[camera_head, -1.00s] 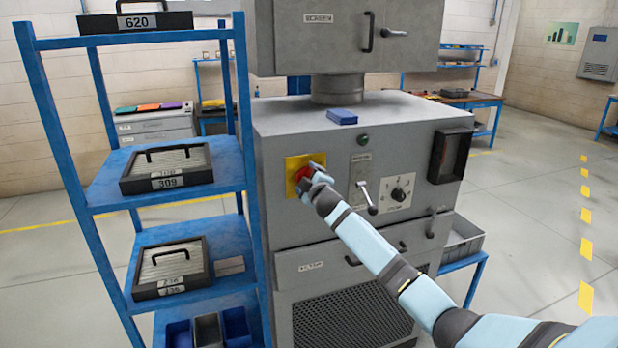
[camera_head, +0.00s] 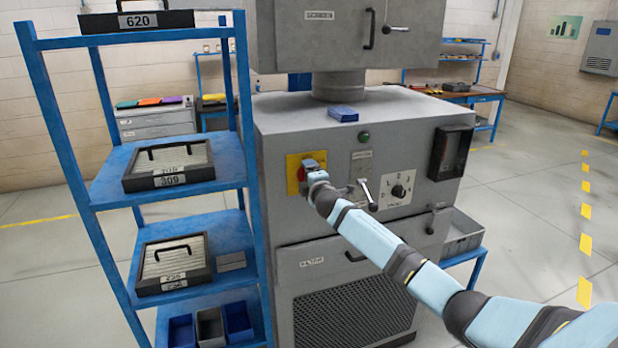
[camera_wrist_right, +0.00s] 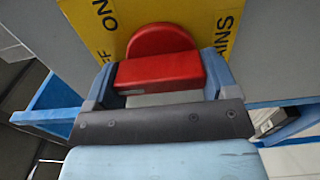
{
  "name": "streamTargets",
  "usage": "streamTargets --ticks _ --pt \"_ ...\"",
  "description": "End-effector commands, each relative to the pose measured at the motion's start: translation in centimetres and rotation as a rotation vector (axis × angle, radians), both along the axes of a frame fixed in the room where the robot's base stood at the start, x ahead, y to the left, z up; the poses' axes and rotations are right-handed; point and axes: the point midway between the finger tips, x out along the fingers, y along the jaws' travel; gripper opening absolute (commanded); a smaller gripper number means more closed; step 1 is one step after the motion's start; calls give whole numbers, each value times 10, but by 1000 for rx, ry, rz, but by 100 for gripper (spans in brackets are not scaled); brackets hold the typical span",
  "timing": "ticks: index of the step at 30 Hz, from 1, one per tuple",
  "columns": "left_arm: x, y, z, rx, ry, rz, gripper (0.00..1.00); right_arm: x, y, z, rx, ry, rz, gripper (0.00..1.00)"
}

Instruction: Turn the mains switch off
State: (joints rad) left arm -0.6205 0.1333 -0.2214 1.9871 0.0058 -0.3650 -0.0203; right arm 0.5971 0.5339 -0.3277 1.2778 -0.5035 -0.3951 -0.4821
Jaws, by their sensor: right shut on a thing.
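The mains switch is a red rotary knob (camera_wrist_right: 160,64) on a yellow plate (camera_head: 293,172) at the left of the grey machine's front panel. In the right wrist view the yellow plate (camera_wrist_right: 112,14) shows parts of the words "ON", "OFF" and "MAINS". My right gripper (camera_head: 313,168) is at the switch. The wrist view shows its two fingers (camera_wrist_right: 158,78), one on each side of the knob's red grip bar, shut on it. In the head view the gripper hides most of the knob. My left gripper is not in view.
A lever (camera_head: 367,194) and a rotary dial (camera_head: 398,190) sit right of the switch, close to my right arm. A blue shelf rack (camera_head: 243,120) with numbered cases stands close on the left. A blue box (camera_head: 342,113) lies on the machine top.

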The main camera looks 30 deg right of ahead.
Motion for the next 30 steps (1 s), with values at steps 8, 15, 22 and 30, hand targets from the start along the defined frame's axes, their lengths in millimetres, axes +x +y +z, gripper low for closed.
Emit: streamTargets --ticks 8,15,22,30 --pt "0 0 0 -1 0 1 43 0 0 0 -7 2 0 56" --pt "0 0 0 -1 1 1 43 0 0 0 -5 1 0 100" --pt "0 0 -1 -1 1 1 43 -3 0 -1 -4 2 0 100" --pt "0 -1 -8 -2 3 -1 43 -44 10 -3 -5 1 1 100"
